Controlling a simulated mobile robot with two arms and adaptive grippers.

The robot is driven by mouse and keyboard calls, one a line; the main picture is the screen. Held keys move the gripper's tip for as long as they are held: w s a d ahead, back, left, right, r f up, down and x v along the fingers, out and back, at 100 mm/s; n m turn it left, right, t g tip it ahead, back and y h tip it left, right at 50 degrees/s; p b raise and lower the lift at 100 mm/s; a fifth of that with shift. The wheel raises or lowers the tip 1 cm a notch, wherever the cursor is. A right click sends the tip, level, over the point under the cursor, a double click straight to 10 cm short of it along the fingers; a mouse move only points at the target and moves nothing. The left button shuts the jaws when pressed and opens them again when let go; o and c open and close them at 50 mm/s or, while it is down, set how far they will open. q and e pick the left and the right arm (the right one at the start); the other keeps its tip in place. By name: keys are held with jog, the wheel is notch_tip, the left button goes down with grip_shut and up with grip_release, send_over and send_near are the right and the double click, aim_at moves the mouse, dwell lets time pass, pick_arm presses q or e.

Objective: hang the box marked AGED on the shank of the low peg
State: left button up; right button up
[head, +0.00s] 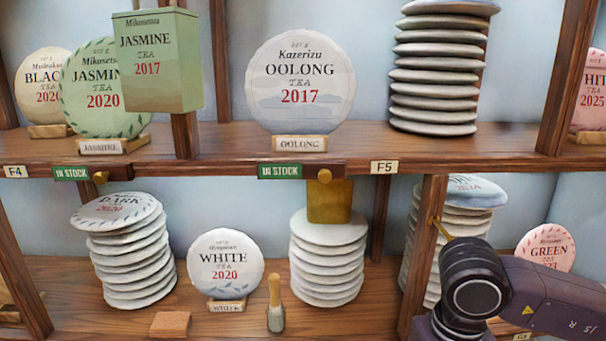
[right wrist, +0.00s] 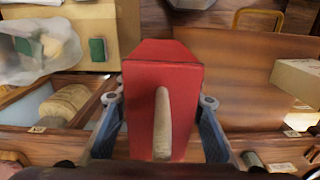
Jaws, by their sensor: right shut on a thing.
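My right gripper (right wrist: 159,103) has its fingers on both sides of a red box (right wrist: 140,85) and is shut on it. No lettering shows on the box's visible faces, so I cannot tell if it is marked AGED. A pale tan rounded rod (right wrist: 162,120) lies over the box's near face. In the head view neither gripper nor the red box shows; only my right arm is there at the lower right. A brass peg (head: 441,226) juts from the right-hand post of the lower shelf, close above my arm. I cannot tell if it is the low peg.
A green JASMINE box (head: 160,65) is at the upper left. Brass knobs (head: 325,176) line the shelf edge. Stacks of tea cakes (head: 328,262), a WHITE cake (head: 226,262) and a wooden-handled tool (head: 276,305) stand on the lower shelf. A mustard box (head: 330,202) shows above the middle stack.

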jog(key=shift+s+f, duration=1.15)
jog(key=shift+f, duration=0.05)
jog(key=shift+w+a+r+m, duration=0.15)
jog(key=shift+w+r+m, duration=0.1)
jog(key=shift+r+m, duration=0.05)
jog(key=w+a+r+m, duration=0.1)
jog(key=a+r+m, duration=0.2)
jog(key=r+m, duration=0.4)
jog(key=w+a+r+m, duration=0.1)
jog(key=a+r+m, duration=0.3)
jog(key=r+m, duration=0.4)
jog(key=shift+r+m, duration=0.3)
jog(key=shift+m, duration=0.2)
jog(key=shift+f+p, duration=2)
jog(key=shift+f, duration=7.85)
